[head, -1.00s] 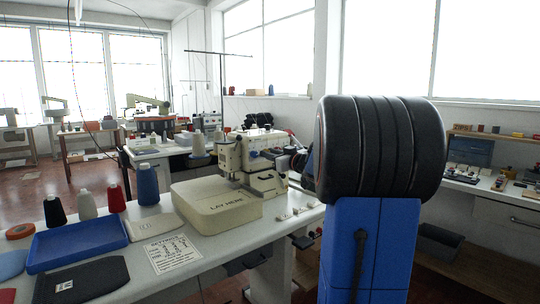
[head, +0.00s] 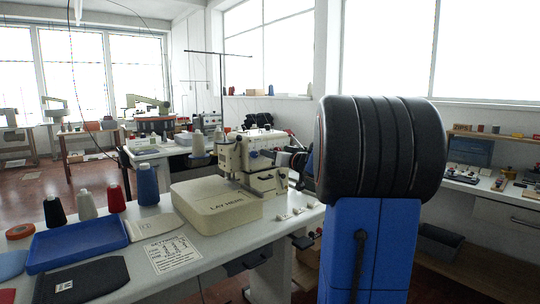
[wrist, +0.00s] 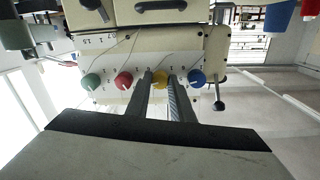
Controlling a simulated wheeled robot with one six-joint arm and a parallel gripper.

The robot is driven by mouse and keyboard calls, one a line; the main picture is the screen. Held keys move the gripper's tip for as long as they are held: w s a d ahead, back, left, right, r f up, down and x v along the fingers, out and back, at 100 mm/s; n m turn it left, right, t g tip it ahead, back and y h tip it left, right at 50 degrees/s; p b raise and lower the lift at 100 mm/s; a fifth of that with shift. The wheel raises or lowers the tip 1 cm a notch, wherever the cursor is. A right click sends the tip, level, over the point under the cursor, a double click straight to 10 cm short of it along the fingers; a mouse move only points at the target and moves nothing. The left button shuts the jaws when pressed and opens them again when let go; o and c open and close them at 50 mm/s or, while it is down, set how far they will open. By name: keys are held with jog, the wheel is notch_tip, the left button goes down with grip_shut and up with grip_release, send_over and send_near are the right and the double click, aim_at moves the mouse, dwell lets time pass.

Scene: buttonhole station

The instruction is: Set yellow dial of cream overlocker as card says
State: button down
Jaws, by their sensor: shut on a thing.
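The cream overlocker (head: 232,157) stands on the white table in the head view. In the wrist view its pale front panel (wrist: 139,52) carries a row of dials: green (wrist: 90,82), red (wrist: 123,80), yellow (wrist: 160,80) and blue (wrist: 197,79). My gripper (wrist: 160,84) has its two fingers on either side of the yellow dial and is shut on it. The fingers partly cover the dial's sides, and its pointer cannot be read. The settings card (head: 172,254) lies flat near the table's front edge; its small writing is not legible.
A cream block marked "LAY HERE" (head: 217,207) sits before the machine. A blue tray (head: 76,245), a dark pad (head: 90,280) and thread cones (head: 148,184) are at the left. A small lever (wrist: 218,97) hangs right of the blue dial.

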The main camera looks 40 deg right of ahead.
jog(key=shift+f, duration=0.2)
jog(key=c, duration=1.5)
grip_release()
jog(key=shift+r, duration=0.1)
jog(key=shift+c, duration=0.2)
jog(key=s, duration=1.7)
jog(key=shift+s+a, duration=0.2)
jog(key=shift+a, duration=0.1)
jog(key=shift+r, duration=0.1)
